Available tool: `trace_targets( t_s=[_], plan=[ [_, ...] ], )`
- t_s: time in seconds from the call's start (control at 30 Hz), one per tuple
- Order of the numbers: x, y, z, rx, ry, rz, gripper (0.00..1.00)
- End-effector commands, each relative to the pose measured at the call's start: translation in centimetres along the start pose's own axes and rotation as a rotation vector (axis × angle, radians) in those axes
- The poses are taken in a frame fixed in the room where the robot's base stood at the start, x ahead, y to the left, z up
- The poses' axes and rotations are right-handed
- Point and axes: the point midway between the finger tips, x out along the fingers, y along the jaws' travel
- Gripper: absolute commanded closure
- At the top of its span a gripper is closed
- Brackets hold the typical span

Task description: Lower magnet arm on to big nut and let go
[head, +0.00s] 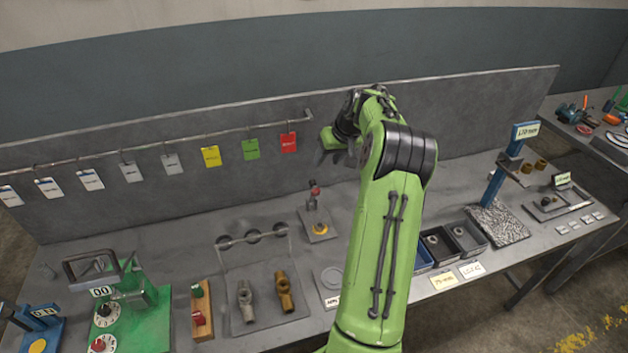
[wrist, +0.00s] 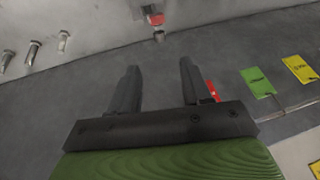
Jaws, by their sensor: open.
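A small stand with a red-topped post (head: 314,190) rises from a grey plate on the bench in the head view, and looks like the magnet arm. A round brass-coloured piece (head: 320,229) lies on its plate and may be the big nut; it is too small to be sure. The wrist view shows a red part (wrist: 157,19) with a metal cylinder (wrist: 158,35) under it, at the top, apart from the fingers. My gripper (wrist: 158,78) is open and empty. In the head view my gripper (head: 333,150) is near the back panel, above and behind the stand, partly hidden by my arm.
A rail (head: 150,142) with hanging tags runs along the back panel; the red tag (head: 289,142) is close to my gripper. Open bins (head: 468,238) and a blue post (head: 494,187) stand right.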

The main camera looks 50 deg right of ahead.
Motion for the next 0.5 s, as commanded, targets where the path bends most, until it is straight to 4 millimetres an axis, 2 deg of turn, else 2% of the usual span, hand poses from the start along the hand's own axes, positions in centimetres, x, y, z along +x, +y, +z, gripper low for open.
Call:
trace_targets(
  t_s=[0.03,0.3,0.5],
  plan=[
    [1.6,-0.1,0.2,-0.001,-0.005,-0.004,0.52],
    [8.4,-0.1,0.2,0.0,-0.005,-0.002,0.52],
    [12.2,0.0,0.1,0.0,-0.002,0.0,0.52]
  ],
)
